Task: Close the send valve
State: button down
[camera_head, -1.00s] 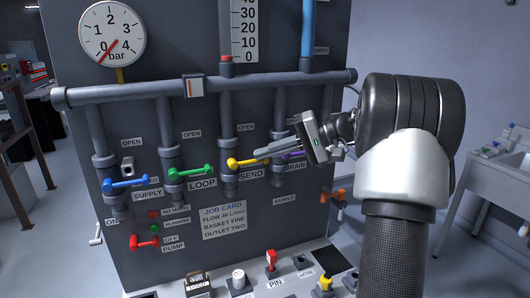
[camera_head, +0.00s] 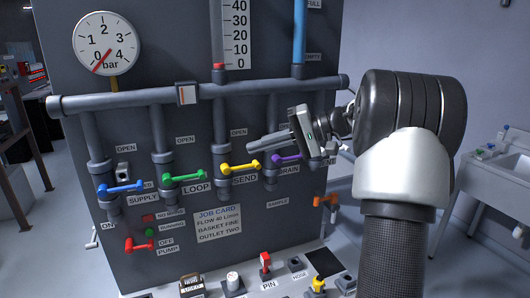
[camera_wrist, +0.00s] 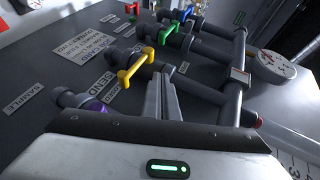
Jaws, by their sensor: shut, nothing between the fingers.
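The send valve has a yellow handle (camera_head: 241,167), above and left of the SEND label (camera_head: 245,180) on the grey panel. The handle lies about level, across its upright pipe. In the wrist view, the yellow handle (camera_wrist: 136,66) points from the pipe toward a CLOSED label (camera_wrist: 108,82). My gripper (camera_head: 251,146) is shut and empty, its fingers pointing left just above the handle in the picture. In the wrist view, the shut fingertips (camera_wrist: 160,80) are beside the handle, with a gap visible between them.
The purple drain handle (camera_head: 286,158) is partly behind my gripper. The green loop handle (camera_head: 185,178) and blue supply handle (camera_head: 121,188) are to the left. A horizontal pipe (camera_head: 130,99) runs above. A job card (camera_head: 217,224) is below.

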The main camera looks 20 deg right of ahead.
jog(key=b+v, duration=0.1)
jog(key=v, duration=0.9)
jog(key=shift+r, duration=0.3)
